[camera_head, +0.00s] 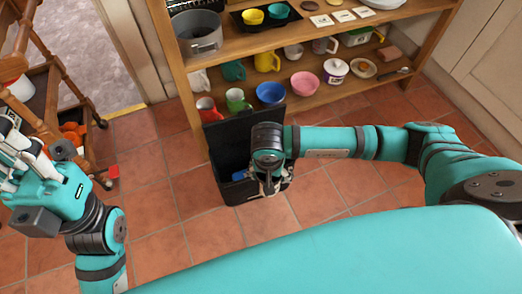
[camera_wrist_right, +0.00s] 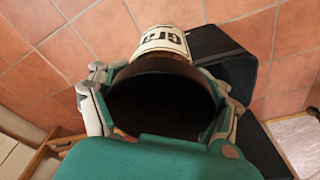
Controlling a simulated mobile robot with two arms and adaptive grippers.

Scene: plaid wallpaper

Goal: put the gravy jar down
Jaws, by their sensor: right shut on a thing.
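The gravy jar (camera_wrist_right: 164,40) shows in the right wrist view, with a white label reading "GRA" and a dark round end facing the camera. My right gripper (camera_wrist_right: 158,88) is shut on it, with a finger on each side. In the head view my right gripper (camera_head: 268,184) is over the front of an open black case (camera_head: 236,134) on the floor, and the arm hides the jar there. I cannot tell whether the jar touches the case. My left gripper (camera_head: 18,140) is at the far left, away from the case, and its opening is unclear.
A blue item (camera_head: 239,175) is in the case. Behind it a wooden shelf (camera_head: 330,94) holds mugs, bowls and a pot. A wooden cart (camera_head: 45,95) stands at the left. Tiled floor (camera_head: 185,235) is free around the case.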

